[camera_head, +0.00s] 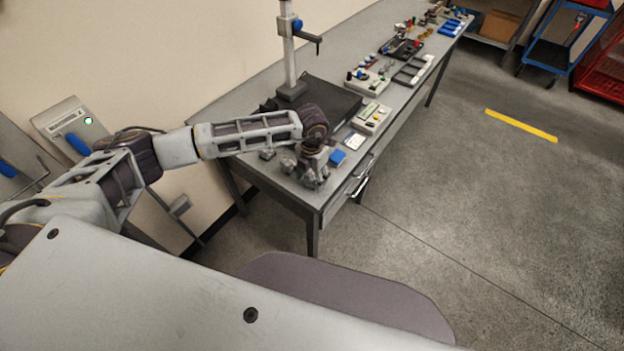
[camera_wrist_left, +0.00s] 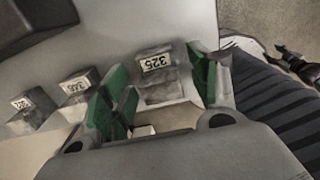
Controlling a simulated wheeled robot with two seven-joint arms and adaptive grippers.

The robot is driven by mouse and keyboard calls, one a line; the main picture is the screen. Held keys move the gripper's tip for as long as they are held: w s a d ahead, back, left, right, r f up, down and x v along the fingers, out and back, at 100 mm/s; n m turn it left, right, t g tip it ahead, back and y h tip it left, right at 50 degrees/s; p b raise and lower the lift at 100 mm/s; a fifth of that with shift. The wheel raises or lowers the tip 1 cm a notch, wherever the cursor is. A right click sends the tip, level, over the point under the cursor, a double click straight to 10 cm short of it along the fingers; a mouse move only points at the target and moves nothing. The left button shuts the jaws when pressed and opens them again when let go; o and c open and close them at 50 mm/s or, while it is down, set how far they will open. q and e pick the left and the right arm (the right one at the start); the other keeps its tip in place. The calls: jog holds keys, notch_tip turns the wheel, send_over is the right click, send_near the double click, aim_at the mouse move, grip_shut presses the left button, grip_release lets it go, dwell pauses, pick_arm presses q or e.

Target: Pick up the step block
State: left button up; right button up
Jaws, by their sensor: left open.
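A grey metal step block (camera_wrist_left: 158,68) with a white label reading 325 lies between the green-tipped fingers of my left gripper (camera_wrist_left: 158,90) in the wrist view. The fingers are open, one on each side of it; I cannot tell whether either touches it. In the head view my left gripper (camera_head: 314,178) points down at the near end of the bench and largely hides this block. Two similar labelled blocks, one nearer (camera_wrist_left: 78,85) and one farther (camera_wrist_left: 31,106), sit to the left in the wrist view.
The long grey bench (camera_head: 225,110) carries a height stand (camera_head: 290,55) on a dark plate (camera_head: 330,98), a blue piece (camera_head: 337,157), a white card (camera_head: 355,141) and a tray of small parts (camera_head: 371,117).

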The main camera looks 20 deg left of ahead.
aim_at(312, 175)
pick_arm(q)
jog(key=shift+c, duration=0.4)
jog(key=c, duration=1.1)
jog(key=shift+r, duration=0.1)
jog(key=shift+r+b, duration=0.8)
jog(key=shift+r, duration=4.15)
pick_arm(e)
jog(key=shift+d+f, duration=0.1)
jog(key=shift+f, duration=0.75)
pick_arm(q)
jog(key=shift+w, duration=0.15)
pick_arm(e)
jog(key=shift+w, duration=0.1)
